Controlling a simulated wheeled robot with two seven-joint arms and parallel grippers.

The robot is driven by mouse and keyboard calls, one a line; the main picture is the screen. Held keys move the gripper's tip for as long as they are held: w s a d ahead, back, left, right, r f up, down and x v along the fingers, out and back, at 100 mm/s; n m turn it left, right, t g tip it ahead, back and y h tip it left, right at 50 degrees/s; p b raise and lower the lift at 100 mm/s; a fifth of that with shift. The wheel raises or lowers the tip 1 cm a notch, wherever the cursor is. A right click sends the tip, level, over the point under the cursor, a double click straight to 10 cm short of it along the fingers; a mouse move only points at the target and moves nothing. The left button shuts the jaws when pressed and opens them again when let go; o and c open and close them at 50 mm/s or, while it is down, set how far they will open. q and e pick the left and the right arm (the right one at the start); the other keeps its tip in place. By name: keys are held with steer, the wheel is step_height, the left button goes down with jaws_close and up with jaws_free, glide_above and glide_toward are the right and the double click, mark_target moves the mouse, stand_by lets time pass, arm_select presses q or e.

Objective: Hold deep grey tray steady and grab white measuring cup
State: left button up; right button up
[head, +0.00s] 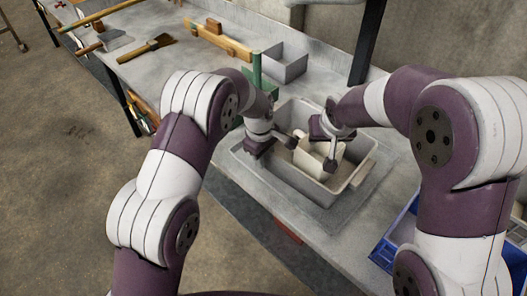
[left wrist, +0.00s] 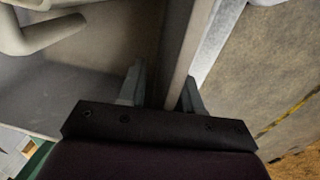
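The deep grey tray (head: 356,177) stands on the grey bench in front of me. The white measuring cup (head: 312,158) is inside it, partly covered by my right gripper. My left gripper (head: 275,143) is at the tray's left side. In the left wrist view its fingers (left wrist: 160,92) stand partly closed on either side of the tray's wall (left wrist: 183,55), apparently clamping it. The cup's pale handle (left wrist: 45,38) shows at the upper left there. My right gripper (head: 331,152) is low over the tray, at the cup. Whether its fingers grip the cup is hidden.
A smaller grey bin (head: 285,65) and a green object (head: 258,75) stand behind the tray. A brush (head: 146,48) and wooden tools lie on the far bench. A blue crate (head: 388,250) is at the right. The bench's front edge runs close by the tray.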

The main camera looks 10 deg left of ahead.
arm_select(q)
steer(key=shift+c, duration=0.3)
jaws_close()
stand_by(1.0)
